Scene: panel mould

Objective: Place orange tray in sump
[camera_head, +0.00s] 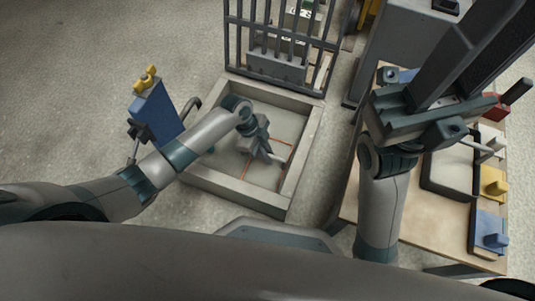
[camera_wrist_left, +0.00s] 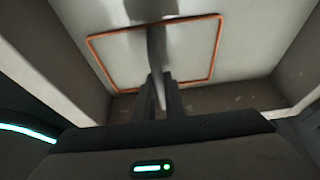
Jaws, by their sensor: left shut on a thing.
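The sump (camera_head: 190,180) is a shallow square pit with pale raised walls in the middle of the head view. My left gripper (camera_head: 268,150) points down inside its outline. It is shut on a pale grey, curved, handle-like piece (camera_wrist_left: 155,52), seen between the fingers (camera_wrist_left: 159,92) in the left wrist view. A thin orange rectangular outline (camera_wrist_left: 211,58) with rounded corners surrounds a pale area below the fingers. It shows partly in the head view (camera_head: 247,168). I cannot tell whether this is the orange tray's rim or a floor marking. My right gripper (camera_head: 485,45) is raised at the upper right.
A wooden table (camera_head: 410,233) at right holds a dark-edged pale tray (camera_head: 447,170), a yellow block (camera_head: 493,183) and a blue block (camera_head: 488,228). A barred rack (camera_head: 232,45) stands behind the sump. A blue panel (camera_head: 157,112) stands left. Floor farther left is clear.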

